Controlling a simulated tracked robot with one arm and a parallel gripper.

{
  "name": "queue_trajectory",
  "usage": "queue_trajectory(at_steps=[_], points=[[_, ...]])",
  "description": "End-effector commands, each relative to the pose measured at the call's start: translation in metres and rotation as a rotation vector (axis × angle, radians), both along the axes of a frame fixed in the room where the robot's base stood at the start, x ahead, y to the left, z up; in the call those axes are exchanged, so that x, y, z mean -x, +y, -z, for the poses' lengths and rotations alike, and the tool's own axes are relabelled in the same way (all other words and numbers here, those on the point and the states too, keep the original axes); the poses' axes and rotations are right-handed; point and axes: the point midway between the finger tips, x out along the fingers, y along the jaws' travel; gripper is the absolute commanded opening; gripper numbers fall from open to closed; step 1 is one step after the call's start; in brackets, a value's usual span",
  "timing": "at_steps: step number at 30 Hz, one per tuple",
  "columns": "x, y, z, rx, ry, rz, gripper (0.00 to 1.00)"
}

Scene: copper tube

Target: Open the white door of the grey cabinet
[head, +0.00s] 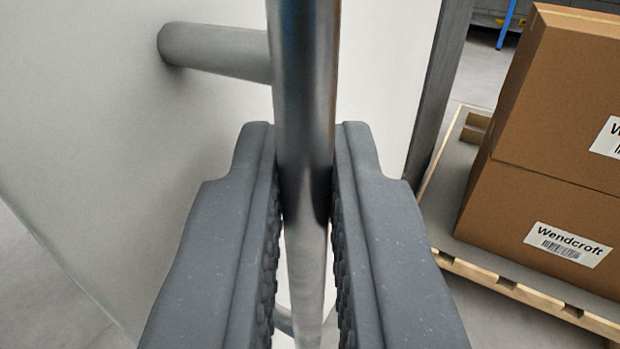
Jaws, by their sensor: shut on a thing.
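The white door (90,120) fills the left and middle of the head view. A metal bar handle (304,80) stands off it on a round post (215,52) that meets the door at the upper left. My gripper (306,160) has one dark ridged finger on each side of the bar and is shut on it. The lower part of the bar shows between the fingers. A dark grey edge (438,85) runs along the door's right side; I cannot tell whether it belongs to the door or the cabinet. The rest of the grey cabinet is not visible.
Brown cardboard boxes (545,215) with white labels are stacked on a wooden pallet (520,290) at the right. Grey floor shows at the lower left (45,300) and beyond the door's right edge. A blue post (507,25) stands far back.

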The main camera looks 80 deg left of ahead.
Motion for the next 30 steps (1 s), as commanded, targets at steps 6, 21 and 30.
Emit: queue_trajectory(at_steps=[6, 21, 30], points=[[-0.0062, -0.0034, 0.0005, -0.002, 0.000, -0.027, 0.00], [-0.0090, -0.0072, -0.0005, -0.001, 0.000, -0.038, 0.00], [-0.0087, -0.0060, -0.0002, -0.001, 0.000, -0.039, 0.32]])
